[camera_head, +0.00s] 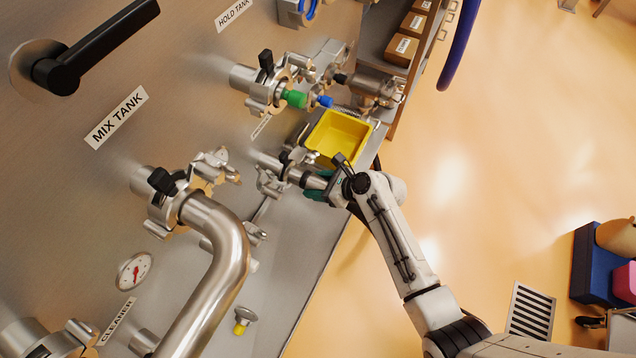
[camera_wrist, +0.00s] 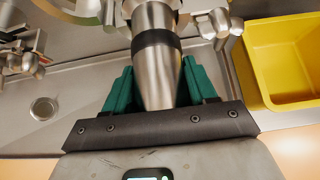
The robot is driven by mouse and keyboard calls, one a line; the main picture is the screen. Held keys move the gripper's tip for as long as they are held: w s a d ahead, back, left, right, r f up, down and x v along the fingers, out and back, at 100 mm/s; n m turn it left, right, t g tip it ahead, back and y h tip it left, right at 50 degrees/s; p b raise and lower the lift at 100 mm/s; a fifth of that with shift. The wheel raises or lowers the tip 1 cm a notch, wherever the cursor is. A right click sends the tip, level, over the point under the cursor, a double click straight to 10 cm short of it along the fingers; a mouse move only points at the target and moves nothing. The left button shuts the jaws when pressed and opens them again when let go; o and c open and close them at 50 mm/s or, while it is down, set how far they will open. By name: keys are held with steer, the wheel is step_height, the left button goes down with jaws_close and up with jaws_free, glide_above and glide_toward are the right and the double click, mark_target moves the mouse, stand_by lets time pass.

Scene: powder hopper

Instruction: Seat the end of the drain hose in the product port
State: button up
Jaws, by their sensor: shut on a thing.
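My gripper (camera_wrist: 157,88) has its green fingers closed on both sides of a steel tube piece (camera_wrist: 155,60) with a dark band. In the head view, my gripper (camera_head: 322,189) holds this piece at the tank wall, below the yellow bin. The piece's far end lies in line with a clamped steel fitting (camera_head: 272,172) on the wall. I cannot tell whether it is inside the fitting or only against it. The small label (camera_head: 262,127) above is unreadable, so I cannot confirm the product port. I cannot make out a hose behind the held piece.
A yellow bin (camera_head: 338,134) stands close beside my gripper. A clamped port with green and blue parts (camera_head: 293,98) is above. A bent steel pipe (camera_head: 228,255) is at lower left. A dark blue hose (camera_head: 460,45) hangs at upper right.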

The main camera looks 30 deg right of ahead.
steer(key=shift+w+r, duration=0.15)
steer(key=o, duration=1.5)
steer(key=shift+c, duration=0.2)
steer(key=shift+s+f, duration=0.3)
steer(key=shift+f, duration=0.05)
steer(key=v, duration=1)
steer(key=shift+d+r+p, duration=0.2)
steer(key=shift+r+p, duration=0.1)
steer(key=shift+r, duration=0.1)
